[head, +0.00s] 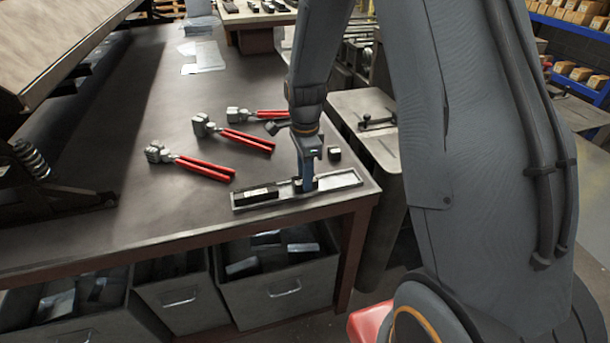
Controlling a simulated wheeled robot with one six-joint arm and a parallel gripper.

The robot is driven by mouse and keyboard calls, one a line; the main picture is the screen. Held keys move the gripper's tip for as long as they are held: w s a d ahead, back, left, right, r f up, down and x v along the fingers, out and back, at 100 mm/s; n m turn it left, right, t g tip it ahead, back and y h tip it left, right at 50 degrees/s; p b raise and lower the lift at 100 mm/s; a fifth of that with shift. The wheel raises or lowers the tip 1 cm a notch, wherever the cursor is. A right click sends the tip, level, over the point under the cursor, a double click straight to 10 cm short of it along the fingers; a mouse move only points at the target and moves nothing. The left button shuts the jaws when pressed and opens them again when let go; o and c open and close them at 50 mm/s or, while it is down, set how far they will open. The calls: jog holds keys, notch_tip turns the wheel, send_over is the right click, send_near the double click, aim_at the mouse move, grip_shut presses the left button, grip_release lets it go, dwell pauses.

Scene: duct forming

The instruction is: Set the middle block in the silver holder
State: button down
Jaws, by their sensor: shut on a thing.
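The silver holder (343,181) is a long shallow tray near the table's front right corner. A long black block (258,194) lies in its left part; the right part is empty. My gripper (306,186) points down over the middle of the holder and is shut on a small dark block, the middle block (313,184), mostly hidden by the fingers. The block is at or just above the holder floor; I cannot tell if it touches. Another small dark block (334,153) sits on the table behind the holder.
Several red-handled tools (204,168) lie on the table (130,211) left of and behind the holder. Papers (205,55) lie farther back. Grey bins (277,292) stand under the table. A grey stand (375,140) is close on the right.

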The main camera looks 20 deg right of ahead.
jog(key=c, duration=1.3)
grip_release()
notch_tip(320, 180, up, 8)
jog(key=shift+f+b, duration=0.1)
jog(key=shift+b, duration=0.85)
jog(key=shift+s+n, duration=0.45)
jog(key=shift+n, duration=0.05)
jog(key=s+n+t, duration=0.1)
jog(key=s+n, duration=1.5)
jog(key=n, duration=0.1)
jog(key=shift+s+a, duration=0.1)
jog(key=shift+s, duration=0.1)
